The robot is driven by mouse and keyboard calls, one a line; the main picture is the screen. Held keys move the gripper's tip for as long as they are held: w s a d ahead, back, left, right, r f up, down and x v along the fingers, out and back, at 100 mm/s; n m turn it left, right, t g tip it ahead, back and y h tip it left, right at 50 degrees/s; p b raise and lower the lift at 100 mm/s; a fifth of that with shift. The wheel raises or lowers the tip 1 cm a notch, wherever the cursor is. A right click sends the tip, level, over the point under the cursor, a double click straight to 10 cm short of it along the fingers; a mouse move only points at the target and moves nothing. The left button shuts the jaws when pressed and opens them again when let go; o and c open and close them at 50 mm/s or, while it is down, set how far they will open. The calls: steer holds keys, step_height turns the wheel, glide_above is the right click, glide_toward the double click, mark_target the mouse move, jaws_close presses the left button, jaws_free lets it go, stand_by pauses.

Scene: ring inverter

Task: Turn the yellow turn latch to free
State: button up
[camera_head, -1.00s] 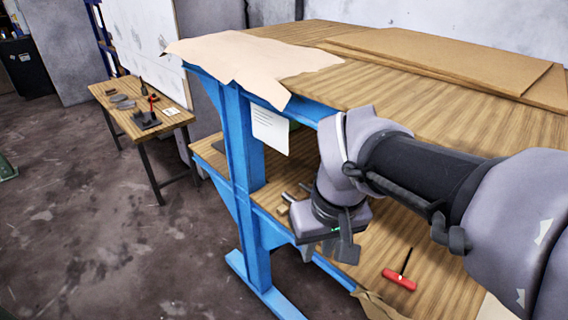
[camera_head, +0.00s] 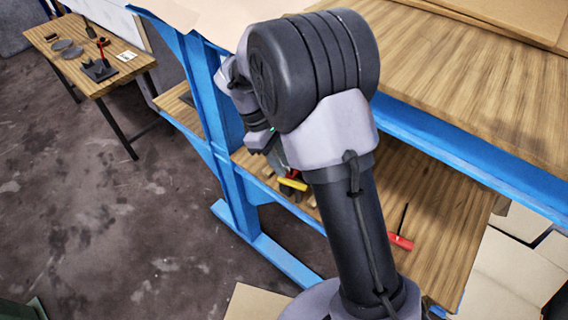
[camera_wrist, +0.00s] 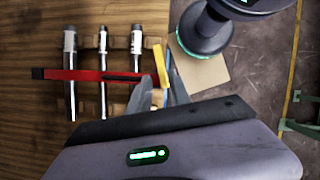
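The yellow turn latch (camera_wrist: 161,68) stands at the right end of a red bar (camera_wrist: 90,75) in the wrist view. The bar lies across several metal rods (camera_wrist: 103,60) on wooden supports. A yellow piece, apparently the latch (camera_head: 292,184), also shows beside my arm in the head view. My gripper (camera_wrist: 160,92) is open, with its two grey fingertips apart. The latch shows just beyond and between the fingertips; I cannot tell whether they touch it. In the head view my arm hides most of the gripper.
The blue bench frame (camera_head: 222,115) surrounds the lower wooden shelf (camera_head: 440,225). A red-handled tool (camera_head: 400,241) lies on that shelf. The bench top (camera_head: 480,80) is above. A small side table (camera_head: 75,45) stands at the left. The floor between is clear.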

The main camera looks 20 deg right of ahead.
mark_target(291, 182)
steer(key=b+x, duration=0.1)
steer(key=x, duration=0.4)
steer(key=shift+s+b, duration=0.2)
steer(key=shift+b, duration=0.1)
jaws_close()
